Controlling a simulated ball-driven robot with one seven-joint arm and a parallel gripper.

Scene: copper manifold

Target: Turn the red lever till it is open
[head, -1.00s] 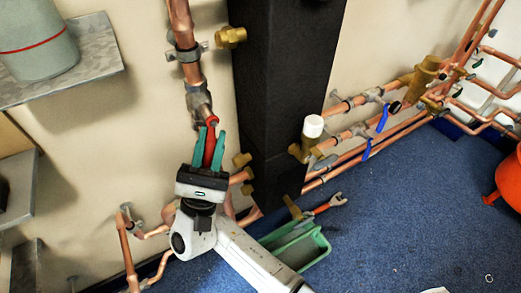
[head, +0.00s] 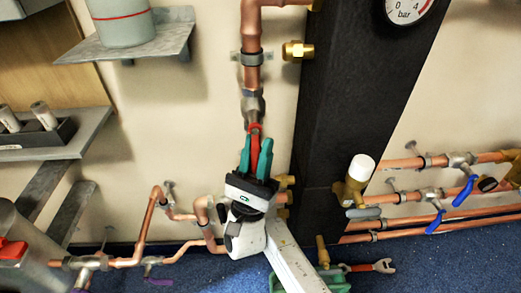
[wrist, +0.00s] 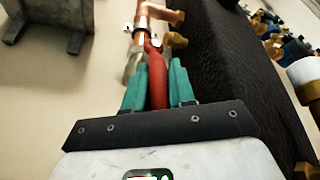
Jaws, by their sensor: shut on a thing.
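The red lever (head: 255,147) hangs down from a grey valve (head: 252,106) on the vertical copper pipe, in line with that pipe. My gripper (head: 255,160) comes from below, and its two green fingers are shut on the lever, one on each side. In the wrist view the red lever (wrist: 157,82) runs between the green fingers (wrist: 157,88), with its upper end by the pipe fitting. The lower part of the lever is hidden by the gripper body.
A black column (head: 350,100) with a pressure gauge (head: 407,8) stands close to the right. Grey shelves (head: 150,45) jut from the wall at left. Copper pipes with blue levers (head: 466,190) run right. A green tray (head: 335,284) lies on the blue floor near my arm.

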